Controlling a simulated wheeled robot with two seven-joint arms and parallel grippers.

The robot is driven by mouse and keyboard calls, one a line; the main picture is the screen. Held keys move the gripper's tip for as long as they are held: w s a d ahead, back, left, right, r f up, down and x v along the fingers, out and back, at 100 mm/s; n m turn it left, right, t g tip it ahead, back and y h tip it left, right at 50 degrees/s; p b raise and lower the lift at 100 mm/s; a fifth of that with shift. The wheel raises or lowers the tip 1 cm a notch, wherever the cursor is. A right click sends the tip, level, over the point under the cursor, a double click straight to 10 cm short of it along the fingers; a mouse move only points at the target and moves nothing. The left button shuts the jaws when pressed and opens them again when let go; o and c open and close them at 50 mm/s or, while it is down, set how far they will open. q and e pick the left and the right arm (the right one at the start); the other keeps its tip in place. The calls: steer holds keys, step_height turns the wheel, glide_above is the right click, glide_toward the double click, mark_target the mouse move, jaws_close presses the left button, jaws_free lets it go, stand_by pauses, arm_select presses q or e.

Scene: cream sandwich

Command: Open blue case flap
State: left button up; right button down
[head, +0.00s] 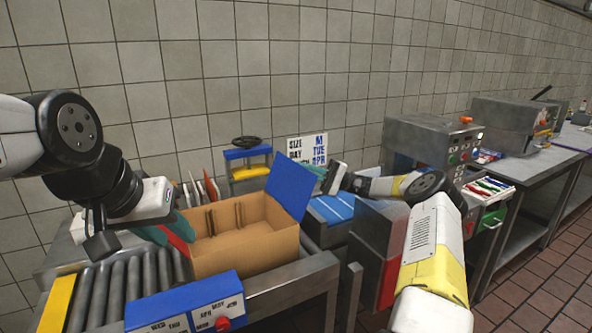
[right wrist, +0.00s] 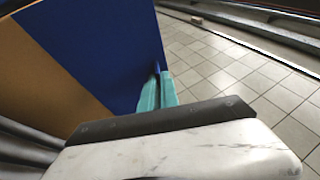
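The cardboard box (head: 245,250) stands on the roller conveyor, its top open. Its blue flap (head: 287,187) stands up at the right side, leaning outward; it fills the upper left of the right wrist view (right wrist: 110,45). My right gripper (head: 317,170) is at the flap's upper right edge. In the right wrist view its teal fingers (right wrist: 157,88) are close together, with a sliver of blue flap between the tips. My left gripper (head: 168,229) is at the box's left side beside a red flap (head: 179,242). Its teal fingers look apart, partly hidden by its hand.
The conveyor rollers (head: 115,290) lie left of the box. A blue label holder (head: 185,303) stands in front, and a blue-topped press (head: 248,160) behind. A control machine (head: 432,140) and steel tables are at the right. A sign (head: 308,149) is behind the flap.

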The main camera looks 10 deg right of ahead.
steer(key=c, duration=1.6)
jaws_free()
steer(key=d, duration=1.3)
steer(key=shift+s+f, duration=0.15)
steer(key=shift+f, duration=0.1)
steer(key=shift+s, duration=0.1)
